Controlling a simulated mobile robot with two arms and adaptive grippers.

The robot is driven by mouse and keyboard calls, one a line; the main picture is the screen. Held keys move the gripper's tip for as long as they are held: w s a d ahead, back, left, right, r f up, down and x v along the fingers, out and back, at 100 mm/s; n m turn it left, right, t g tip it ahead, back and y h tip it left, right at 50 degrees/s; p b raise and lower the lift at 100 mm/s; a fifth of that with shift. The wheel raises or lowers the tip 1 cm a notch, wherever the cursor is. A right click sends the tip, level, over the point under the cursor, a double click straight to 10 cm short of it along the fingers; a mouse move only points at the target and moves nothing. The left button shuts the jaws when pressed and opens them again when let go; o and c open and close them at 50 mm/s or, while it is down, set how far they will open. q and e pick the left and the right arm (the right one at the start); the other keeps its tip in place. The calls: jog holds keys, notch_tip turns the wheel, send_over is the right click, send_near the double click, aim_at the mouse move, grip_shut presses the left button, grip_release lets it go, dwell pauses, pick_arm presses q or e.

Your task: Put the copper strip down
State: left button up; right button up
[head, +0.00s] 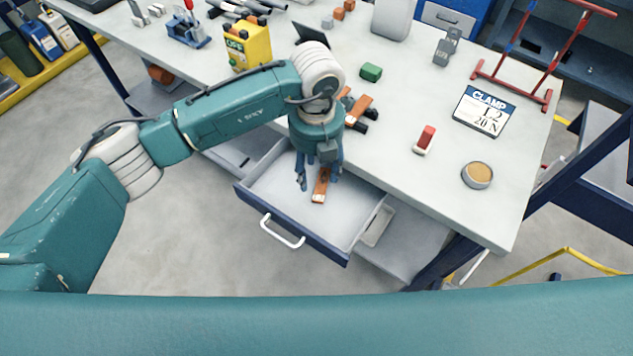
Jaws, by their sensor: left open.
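A copper strip (320,190) is at the open drawer (268,207) under the table edge. It appears to lie on the drawer's floor, though its upper end is hidden by my gripper. My left gripper (317,180) points down over the drawer, open, with its fingers on either side of the strip. Another copper-coloured strip (359,107) lies on the tabletop behind my wrist, beside dark pieces and partly hidden. My right gripper is not in view.
The drawer's left part is bare.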

pick_arm(q)
jog(key=shift+r, duration=2.4)
jog(key=shift+f, duration=0.1)
